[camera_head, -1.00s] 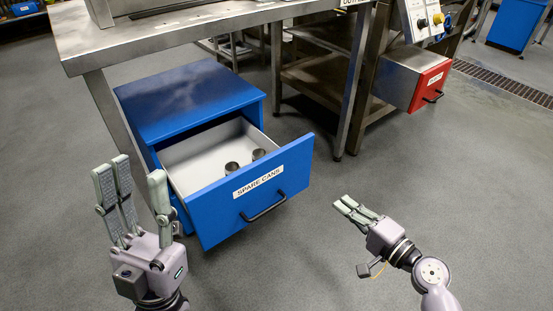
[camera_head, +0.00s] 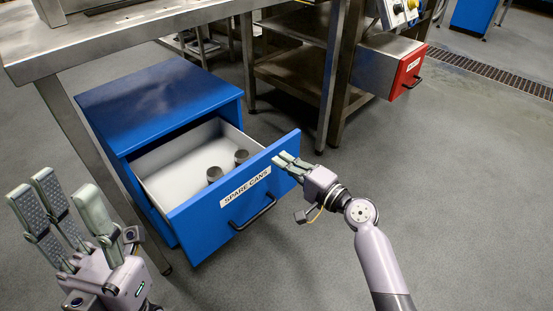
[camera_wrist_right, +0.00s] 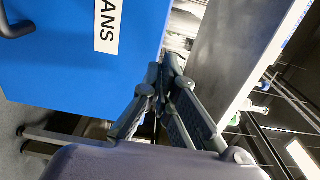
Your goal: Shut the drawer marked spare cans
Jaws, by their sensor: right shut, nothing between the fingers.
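The blue drawer marked SPARE CANS (camera_head: 205,228) stands pulled out of its blue cabinet (camera_head: 160,100), with two grey cans (camera_head: 214,174) inside and a black handle (camera_head: 253,212) on its front. My right gripper (camera_head: 284,160) is shut and empty at the right end of the drawer front; I cannot tell whether it touches. In the right wrist view the drawer front (camera_wrist_right: 75,70) fills the left side, beside the shut fingers (camera_wrist_right: 160,80). My left gripper (camera_head: 65,205) is open and empty, in the near left, apart from the drawer.
A steel table (camera_head: 130,38) stands over the cabinet, one leg close to its left side. A red-fronted drawer (camera_head: 409,70) is out at the right under another bench. The floor (camera_head: 450,190) right of my right arm is clear.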

